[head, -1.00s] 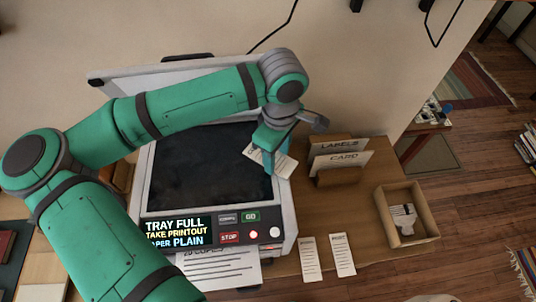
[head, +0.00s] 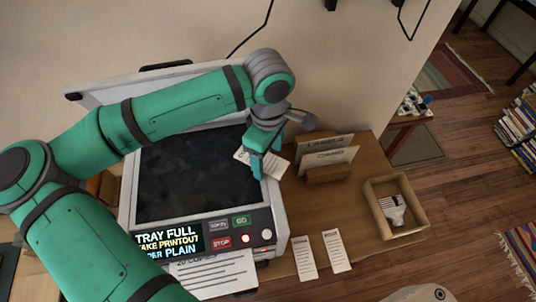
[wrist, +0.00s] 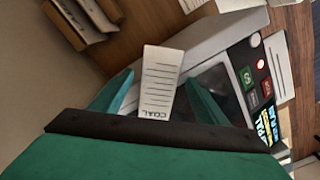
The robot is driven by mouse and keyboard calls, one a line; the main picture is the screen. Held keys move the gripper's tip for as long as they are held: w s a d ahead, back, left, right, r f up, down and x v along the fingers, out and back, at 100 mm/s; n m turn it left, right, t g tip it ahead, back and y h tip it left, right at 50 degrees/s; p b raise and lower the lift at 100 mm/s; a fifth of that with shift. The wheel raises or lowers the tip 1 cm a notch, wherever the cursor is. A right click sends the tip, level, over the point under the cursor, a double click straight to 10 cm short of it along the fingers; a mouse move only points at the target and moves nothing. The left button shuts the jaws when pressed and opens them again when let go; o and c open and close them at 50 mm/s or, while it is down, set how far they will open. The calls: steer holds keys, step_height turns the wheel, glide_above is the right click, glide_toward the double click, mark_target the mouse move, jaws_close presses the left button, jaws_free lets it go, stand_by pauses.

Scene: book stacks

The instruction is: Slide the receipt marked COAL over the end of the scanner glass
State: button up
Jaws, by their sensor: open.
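The receipt marked COAL (wrist: 158,85) is a white slip with printed lines, lying at the right side of the scanner glass (head: 190,175). In the wrist view its COAL end is nearest my palm and its far end reaches over the scanner's pale rim. It also shows partly in the head view (head: 243,156), with my fingers hiding its middle. My gripper (head: 262,163) is open above the scanner's right edge. Its two teal fingers stand either side of the receipt in the wrist view (wrist: 160,77); I cannot tell whether they touch it.
The scanner lid (head: 100,87) is raised behind. The panel screen (head: 167,241) reads TRAY FULL, above a printout (head: 215,275). A holder (head: 328,174) with LABELS and CARD sheets, a wooden tray (head: 422,214) and two slips (head: 304,258) (head: 337,250) are right of the scanner.

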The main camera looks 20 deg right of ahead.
mark_target(268, 162)
step_height(268, 162, up, 11)
steer(key=shift+f, duration=0.15)
stand_by(0.4)
